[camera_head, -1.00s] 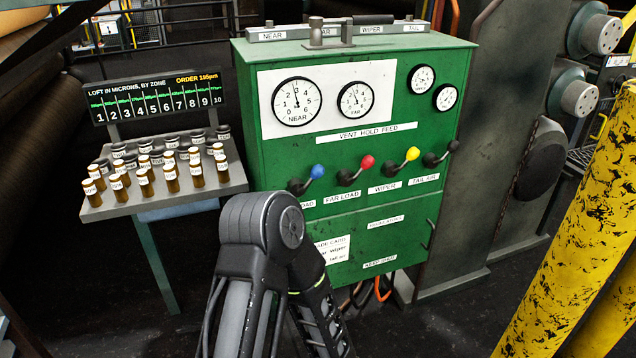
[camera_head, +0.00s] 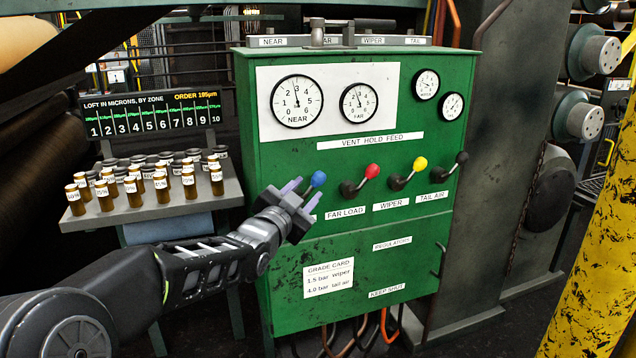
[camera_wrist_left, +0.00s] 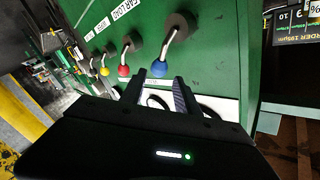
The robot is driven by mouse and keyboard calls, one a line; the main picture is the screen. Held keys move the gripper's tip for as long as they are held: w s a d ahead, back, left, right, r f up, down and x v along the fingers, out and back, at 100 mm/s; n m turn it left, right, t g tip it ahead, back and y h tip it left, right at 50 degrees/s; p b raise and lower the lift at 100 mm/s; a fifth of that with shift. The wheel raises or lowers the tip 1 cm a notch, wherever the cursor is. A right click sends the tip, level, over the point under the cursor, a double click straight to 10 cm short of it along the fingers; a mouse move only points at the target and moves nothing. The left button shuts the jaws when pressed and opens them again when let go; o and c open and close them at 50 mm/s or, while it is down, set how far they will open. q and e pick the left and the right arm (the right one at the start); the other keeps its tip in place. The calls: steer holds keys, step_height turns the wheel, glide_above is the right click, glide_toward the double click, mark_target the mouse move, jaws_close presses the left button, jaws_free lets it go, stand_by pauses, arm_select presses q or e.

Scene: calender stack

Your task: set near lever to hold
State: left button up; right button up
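The near lever has a blue knob (camera_head: 318,178) and is the leftmost of the row on the green cabinet (camera_head: 285,255). Its knob tilts up and right, and its base is hidden behind my gripper. My left gripper (camera_head: 302,193) is at the lever, fingers apart. In the left wrist view the blue knob (camera_wrist_left: 159,68) shows just beyond and between the open fingertips (camera_wrist_left: 160,80); I cannot tell whether they touch it. A "VENT HOLD FEED" strip (camera_head: 370,141) is above the levers. The NEAR gauge (camera_head: 297,101) is above left. My right gripper is not in view.
Red (camera_head: 372,171), yellow (camera_head: 420,163) and black (camera_head: 462,157) lever knobs stand to the right, the red one close by. A tray (camera_head: 150,215) of labelled vials is left of the cabinet. A yellow post (camera_head: 600,240) is at the right.

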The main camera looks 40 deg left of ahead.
mark_target(315, 182)
arm_select(q)
steer(key=shift+x, duration=3.9)
steer(key=shift+c, duration=0.4)
jaws_close()
steer(key=shift+f, duration=0.1)
